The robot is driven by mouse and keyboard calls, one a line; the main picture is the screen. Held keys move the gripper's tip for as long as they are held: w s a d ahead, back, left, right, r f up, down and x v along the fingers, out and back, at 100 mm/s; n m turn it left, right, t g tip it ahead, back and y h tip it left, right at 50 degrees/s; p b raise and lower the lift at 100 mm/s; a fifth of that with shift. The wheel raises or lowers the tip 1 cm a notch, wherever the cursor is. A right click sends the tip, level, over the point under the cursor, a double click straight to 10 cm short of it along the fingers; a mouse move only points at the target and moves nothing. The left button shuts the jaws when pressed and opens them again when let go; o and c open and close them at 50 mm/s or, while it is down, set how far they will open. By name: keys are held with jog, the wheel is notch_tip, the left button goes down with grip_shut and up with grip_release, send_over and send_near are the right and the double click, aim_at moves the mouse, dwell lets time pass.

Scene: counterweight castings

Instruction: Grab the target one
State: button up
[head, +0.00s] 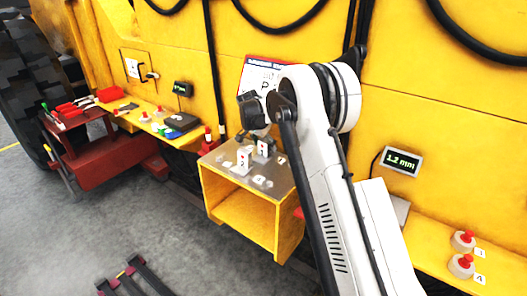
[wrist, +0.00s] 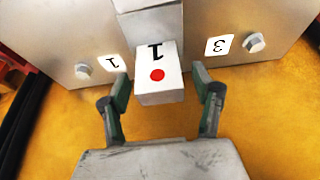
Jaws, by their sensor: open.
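In the wrist view, a small pale block (wrist: 160,92) with a red dot on its front and a black "1" at its upper edge sits between my fingers. My gripper (wrist: 160,90) is open, one finger on each side; a narrow gap shows beside the block. A grey upright piece (wrist: 152,24) stands directly behind it. In the head view, two castings with numbered white labels, one nearer (head: 243,160) and one farther (head: 264,148), stand on a metal-topped yellow stand (head: 240,212). My dark wrist hangs above them, and the fingertips are hard to make out there.
Flat tags "1" (wrist: 112,64) and "3" (wrist: 220,44) lie on the metal surface, near bolt-like knobs. A display reading 1.2 mm (head: 402,160) and red-knobbed pieces (head: 463,240) are at right. Tools lie on a yellow ledge (head: 150,122) at left. The grey floor (head: 130,225) is mostly clear.

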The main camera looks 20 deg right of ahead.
jog(key=shift+x, duration=0.75)
grip_shut()
jog(key=shift+r, duration=0.1)
